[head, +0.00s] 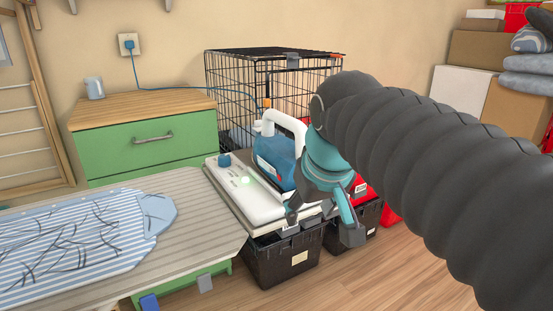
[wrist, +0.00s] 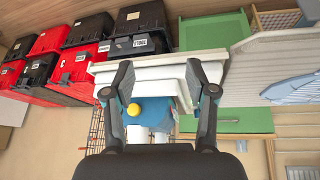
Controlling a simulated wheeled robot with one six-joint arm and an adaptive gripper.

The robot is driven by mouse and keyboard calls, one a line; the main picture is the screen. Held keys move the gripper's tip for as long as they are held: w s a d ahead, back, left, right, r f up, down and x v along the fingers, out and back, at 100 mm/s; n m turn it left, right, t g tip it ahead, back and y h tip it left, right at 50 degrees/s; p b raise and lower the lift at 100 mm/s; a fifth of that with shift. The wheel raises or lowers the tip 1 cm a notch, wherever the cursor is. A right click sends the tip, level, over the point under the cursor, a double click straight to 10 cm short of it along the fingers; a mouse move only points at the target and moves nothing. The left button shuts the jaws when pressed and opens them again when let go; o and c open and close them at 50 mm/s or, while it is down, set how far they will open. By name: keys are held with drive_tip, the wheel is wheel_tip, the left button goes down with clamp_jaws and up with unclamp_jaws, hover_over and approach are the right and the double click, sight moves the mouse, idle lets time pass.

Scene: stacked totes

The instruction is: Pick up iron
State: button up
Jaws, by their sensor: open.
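The iron (head: 275,160) has a blue body and a white handle. My gripper (head: 321,222) is open and empty, in front of and to the right of the iron. In the wrist view the gripper's two fingers (wrist: 160,78) are spread wide in front of the white base (wrist: 160,68). Part of the blue iron (wrist: 152,116) with a yellow knob shows between them. My arm hides part of the iron's right side in the head view.
A wire crate (head: 235,85) stands behind the iron. An ironing board (head: 200,215) with a striped shirt (head: 75,245) is at the left, before a green cabinet (head: 145,145). Black totes (head: 280,262) stand below the iron. Wooden floor is clear at the front right.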

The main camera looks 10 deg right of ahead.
sight(281, 114)
drive_tip(key=w+a+r+n, duration=0.1)
drive_tip(key=w+r, duration=0.7)
drive_tip(key=r, duration=0.3)
drive_tip(key=w+r+n, duration=0.2)
drive_tip(key=w+r, duration=0.7)
drive_tip(key=r, duration=0.2)
drive_tip(key=b+x, duration=0.1)
drive_tip(key=x, duration=0.3)
drive_tip(key=b+x, duration=0.2)
drive_tip(key=x, duration=0.2)
drive_tip(key=shift+s+f, duration=0.1)
drive_tip(key=shift+f, duration=0.3)
drive_tip(key=f, duration=0.1)
drive_tip(key=f+b, duration=0.2)
drive_tip(key=f, duration=0.1)
drive_tip(key=shift+w+d, duration=0.35)
drive_tip(key=shift+w, duration=0.05)
drive_tip(key=shift+w+f, duration=0.3)
drive_tip(key=shift+f, duration=0.2)
drive_tip(key=shift+f, duration=0.25)
clamp_jaws()
drive_tip(key=shift+r, duration=0.1)
